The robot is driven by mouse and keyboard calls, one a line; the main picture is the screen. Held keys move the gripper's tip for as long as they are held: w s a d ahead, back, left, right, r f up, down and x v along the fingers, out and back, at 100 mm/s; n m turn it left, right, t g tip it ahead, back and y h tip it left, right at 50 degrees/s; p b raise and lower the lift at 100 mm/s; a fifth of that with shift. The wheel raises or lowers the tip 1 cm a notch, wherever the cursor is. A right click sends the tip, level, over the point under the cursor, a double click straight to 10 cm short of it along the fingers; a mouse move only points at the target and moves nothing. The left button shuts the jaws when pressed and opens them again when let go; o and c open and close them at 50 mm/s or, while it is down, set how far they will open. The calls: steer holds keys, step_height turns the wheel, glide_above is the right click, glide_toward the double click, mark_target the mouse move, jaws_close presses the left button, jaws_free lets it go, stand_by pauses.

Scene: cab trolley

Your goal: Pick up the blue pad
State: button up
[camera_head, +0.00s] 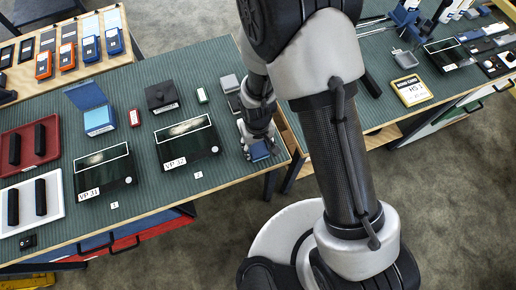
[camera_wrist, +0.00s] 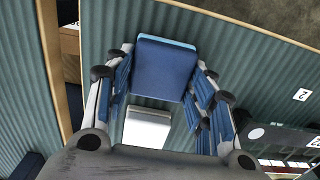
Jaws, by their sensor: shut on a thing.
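The blue pad (camera_wrist: 163,68) is a small block with a dark blue top and a lighter blue far edge, in the upper middle of the wrist view. My gripper (camera_wrist: 160,82) has a finger on each side of it and is shut on it. In the head view my gripper (camera_head: 259,141) points down at the right front corner of the green table, with the blue pad (camera_head: 260,151) partly hidden by the fingers. I cannot tell whether the pad still touches the table.
A pale grey block (camera_wrist: 147,128) lies beside the blue pad. Grey pads (camera_head: 230,83) stand behind my gripper. The device VP 32 (camera_head: 187,143) is to its left. The table's wooden edge (camera_head: 240,182) is close in front, with a gap to the right table.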

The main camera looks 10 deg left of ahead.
mark_target(257, 147)
steer(key=c, duration=0.3)
steer(key=shift+c, duration=0.2)
step_height(257, 147, up, 20)
steer(key=p, duration=0.5)
steer(key=shift+p, duration=0.4)
steer(key=o, duration=0.7)
steer(key=c, duration=0.5)
